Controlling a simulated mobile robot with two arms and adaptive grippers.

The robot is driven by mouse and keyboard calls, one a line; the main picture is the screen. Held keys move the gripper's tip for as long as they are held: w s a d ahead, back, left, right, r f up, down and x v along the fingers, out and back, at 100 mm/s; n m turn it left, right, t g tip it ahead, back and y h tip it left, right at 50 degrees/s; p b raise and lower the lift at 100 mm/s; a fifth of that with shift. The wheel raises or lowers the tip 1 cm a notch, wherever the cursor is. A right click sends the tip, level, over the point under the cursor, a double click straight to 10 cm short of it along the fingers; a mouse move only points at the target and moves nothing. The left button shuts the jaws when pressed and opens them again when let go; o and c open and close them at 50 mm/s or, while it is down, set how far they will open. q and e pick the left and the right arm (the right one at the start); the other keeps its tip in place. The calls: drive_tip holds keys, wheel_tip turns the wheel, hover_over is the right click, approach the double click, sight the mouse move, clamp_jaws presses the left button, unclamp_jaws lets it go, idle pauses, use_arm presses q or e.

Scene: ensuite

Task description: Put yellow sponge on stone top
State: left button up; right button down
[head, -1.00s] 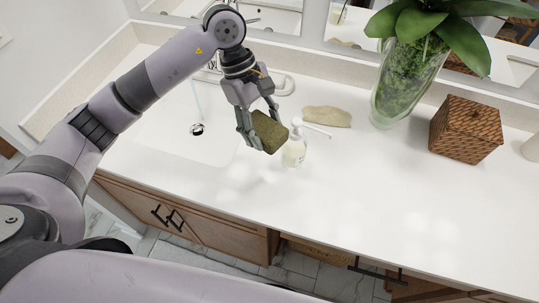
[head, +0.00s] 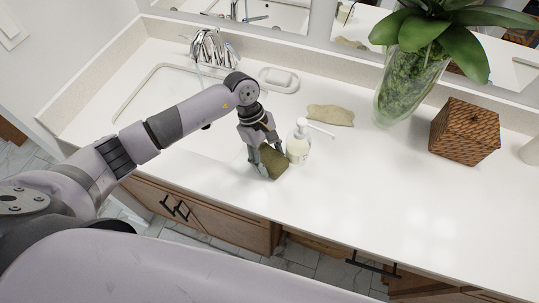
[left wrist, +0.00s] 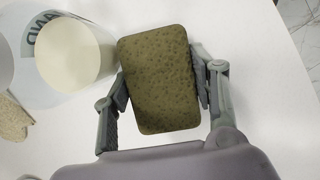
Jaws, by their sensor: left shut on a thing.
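The yellow sponge (head: 273,162) is a dull olive-yellow block with a pitted face. My left gripper (head: 267,158) is shut on it, with one finger on each side. In the left wrist view the sponge (left wrist: 160,80) fills the space between the fingers. The stone top (head: 360,190) is the white counter. The sponge is low over it, just front-left of the soap bottle; I cannot tell whether it touches the surface. My right gripper is not in view.
A soap bottle (head: 298,146) stands close beside the gripper. Behind are a beige stone-like piece (head: 330,115), a soap dish (head: 279,79) and a glass vase (head: 408,85). A woven box (head: 464,132) stands at right. The sink (head: 165,90) is at left. The counter's front middle is clear.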

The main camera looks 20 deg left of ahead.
use_arm(q)
drive_tip(key=shift+f+b, duration=0.25)
drive_tip(key=shift+b, duration=0.05)
drive_tip(key=o, duration=0.7)
drive_tip(key=shift+r, duration=0.15)
drive_tip(key=shift+o, duration=0.2)
drive_tip(key=shift+r+p, duration=0.15)
drive_tip(key=shift+p, duration=0.15)
drive_tip(key=shift+w+a+r, duration=0.1)
drive_tip(key=shift+w+r, duration=0.05)
drive_tip(key=shift+r, duration=0.05)
drive_tip(key=b+v, duration=0.4)
drive_tip(key=v, duration=0.6)
drive_tip(key=shift+r+b, duration=0.3)
drive_tip(key=shift+b, duration=0.05)
drive_tip(key=shift+a+r, duration=0.2)
drive_tip(key=shift+r, duration=0.25)
